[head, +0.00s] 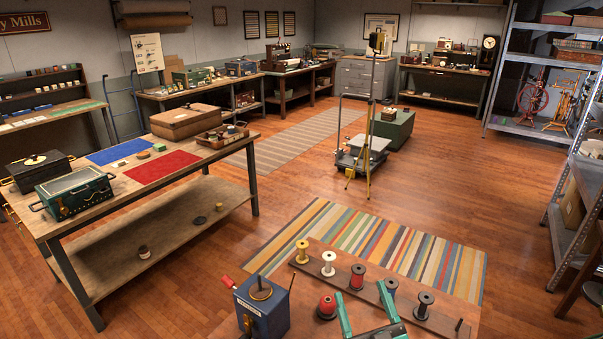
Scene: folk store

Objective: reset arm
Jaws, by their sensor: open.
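My gripper (360,291) shows at the bottom of the head view, with two teal fingers spread apart. It is open, and I see nothing held between the fingers. It is over the near table (300,290). Beyond the fingertips is a dark rack (318,266) with several thread spools in a row: a yellow spool (303,250), a white spool (328,262), a red-and-black spool (357,276) and dark ones. A red spool (327,306) stands off the rack, just left of the left finger. Whether a finger touches anything is unclear.
A striped rug (400,250) lies beyond. A workbench (225,200) with boxes is at the left, metal shelves (540,60) at the right.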

